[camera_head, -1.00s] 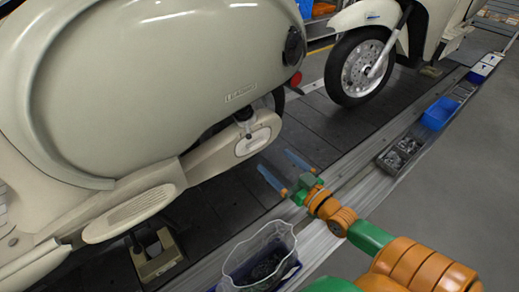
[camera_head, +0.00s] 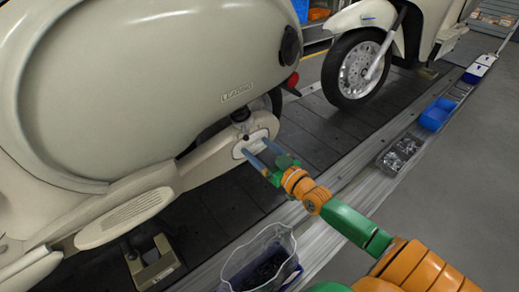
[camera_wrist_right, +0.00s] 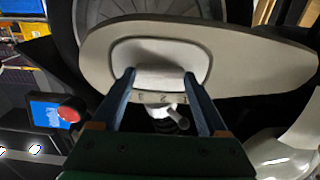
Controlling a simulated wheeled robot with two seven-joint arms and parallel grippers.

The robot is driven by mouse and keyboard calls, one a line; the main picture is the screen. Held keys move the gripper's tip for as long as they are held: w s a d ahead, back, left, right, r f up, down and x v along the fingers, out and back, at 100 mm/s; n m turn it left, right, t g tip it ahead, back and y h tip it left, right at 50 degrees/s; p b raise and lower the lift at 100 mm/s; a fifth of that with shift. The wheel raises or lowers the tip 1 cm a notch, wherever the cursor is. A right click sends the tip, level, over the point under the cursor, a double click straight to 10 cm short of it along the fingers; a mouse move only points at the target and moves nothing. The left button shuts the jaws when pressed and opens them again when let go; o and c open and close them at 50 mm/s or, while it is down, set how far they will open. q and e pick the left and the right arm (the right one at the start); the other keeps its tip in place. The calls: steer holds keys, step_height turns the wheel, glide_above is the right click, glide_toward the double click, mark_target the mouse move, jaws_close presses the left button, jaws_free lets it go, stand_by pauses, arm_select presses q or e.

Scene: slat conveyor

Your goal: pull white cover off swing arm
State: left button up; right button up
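The white cover (camera_wrist_right: 203,54) is a rounded oblong plate on the cream swing arm (camera_wrist_right: 262,58), below the scooter's body. In the head view the cover (camera_head: 240,150) sits at the rear end of the swing arm (camera_head: 205,160), partly hidden by my fingers. My right gripper (camera_head: 254,153) is at the cover, its two blue fingers apart. In the right wrist view the right gripper (camera_wrist_right: 158,74) has its fingertips over the cover's lower part, one toward each side. Whether they touch it cannot be told. My left gripper is not in view.
A second scooter's wheel (camera_head: 355,68) is behind. Dark slats are clear under the arm.

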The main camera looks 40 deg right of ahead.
steer(key=c, duration=0.4)
steer(key=o, duration=0.6)
jaws_close()
steer(key=shift+s+f+p, duration=0.1)
steer(key=shift+s+p, duration=0.1)
steer(key=shift+p, duration=0.1)
steer(key=shift+s, duration=0.55)
steer(key=shift+s+d+p, duration=0.1)
steer(key=shift+s+p, duration=0.35)
